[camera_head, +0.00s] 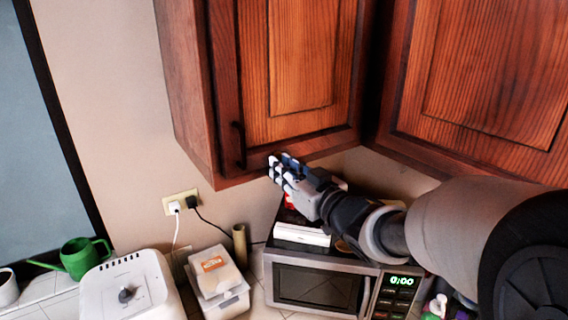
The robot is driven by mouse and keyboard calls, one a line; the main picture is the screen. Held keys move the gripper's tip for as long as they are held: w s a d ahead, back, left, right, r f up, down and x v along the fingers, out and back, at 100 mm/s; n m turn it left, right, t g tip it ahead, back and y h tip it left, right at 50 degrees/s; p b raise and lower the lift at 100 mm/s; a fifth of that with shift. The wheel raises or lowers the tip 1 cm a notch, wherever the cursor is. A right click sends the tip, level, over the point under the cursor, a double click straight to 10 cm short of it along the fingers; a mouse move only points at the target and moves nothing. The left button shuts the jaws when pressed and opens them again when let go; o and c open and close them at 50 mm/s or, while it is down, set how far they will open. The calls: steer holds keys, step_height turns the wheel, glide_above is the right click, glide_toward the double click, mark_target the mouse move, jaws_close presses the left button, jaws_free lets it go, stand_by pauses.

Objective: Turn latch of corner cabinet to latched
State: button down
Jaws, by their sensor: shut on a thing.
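The wooden wall cabinet (302,60) hangs at upper middle, beside the room corner. Its panelled door looks closed and has a dark vertical handle (239,146) near its lower left. My gripper (277,168) reaches in from the right, at the lower edge of this door, a little right of the handle. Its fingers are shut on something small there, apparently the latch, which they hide. Whether the latch is turned cannot be seen.
A second wooden cabinet (490,70) adjoins on the right. Below are a microwave (318,288) with a white box (302,234) on top, a toaster (128,290), plastic containers (217,280) and a green watering can (80,257). Plugged cords hang from the wall outlet (181,203).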

stand_by(0.5)
steer(key=c, duration=1.6)
jaws_free()
steer(key=shift+d, duration=0.1)
steer(key=v, duration=1.2)
